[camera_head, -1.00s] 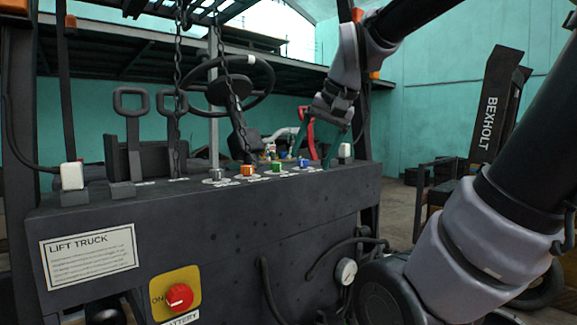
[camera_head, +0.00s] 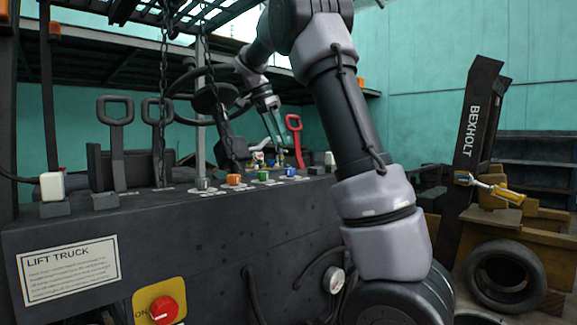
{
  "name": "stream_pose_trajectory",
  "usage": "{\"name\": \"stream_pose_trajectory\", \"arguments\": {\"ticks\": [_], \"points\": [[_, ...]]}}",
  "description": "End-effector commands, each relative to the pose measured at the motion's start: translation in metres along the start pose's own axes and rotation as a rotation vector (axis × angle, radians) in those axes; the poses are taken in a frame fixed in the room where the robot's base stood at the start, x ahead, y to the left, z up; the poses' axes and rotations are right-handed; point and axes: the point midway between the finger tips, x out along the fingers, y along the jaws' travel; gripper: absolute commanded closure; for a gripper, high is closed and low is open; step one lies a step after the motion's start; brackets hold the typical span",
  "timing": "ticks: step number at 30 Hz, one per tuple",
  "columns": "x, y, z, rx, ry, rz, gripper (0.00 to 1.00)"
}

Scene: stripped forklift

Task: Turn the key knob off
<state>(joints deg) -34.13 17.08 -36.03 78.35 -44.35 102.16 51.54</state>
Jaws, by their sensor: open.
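The forklift's dark dashboard (camera_head: 180,225) carries a row of small knobs: a grey one (camera_head: 203,184), an orange one (camera_head: 234,181), a green one (camera_head: 263,176) and a blue one (camera_head: 290,172). Their labels are too small to read, so I cannot tell which is the key knob. My gripper (camera_head: 280,148), with teal fingers, points down behind the row, above small colored parts at the back of the dashboard. It is open, and I see nothing held. I cannot tell whether the fingers touch anything.
A red lever (camera_head: 294,138) stands just right of my gripper. Chains (camera_head: 163,90), black levers (camera_head: 116,140) and the steering wheel crowd the left. A red battery knob (camera_head: 163,310) is on the front panel.

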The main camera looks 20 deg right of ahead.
Motion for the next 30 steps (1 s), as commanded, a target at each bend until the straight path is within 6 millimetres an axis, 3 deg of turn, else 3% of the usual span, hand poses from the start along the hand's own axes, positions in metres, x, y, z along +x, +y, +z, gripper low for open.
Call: {"name": "stream_pose_trajectory", "arguments": {"ticks": [9, 15, 28, 30], "points": [[0.060, 0.001, 0.000, -0.002, -0.002, 0.004, 0.23], [0.088, 0.001, 0.000, -0.002, -0.003, 0.002, 0.23], [0.098, 0.001, 0.000, -0.003, -0.003, -0.001, 0.23], [0.098, 0.001, 0.000, -0.003, -0.003, -0.001, 0.50]]}}
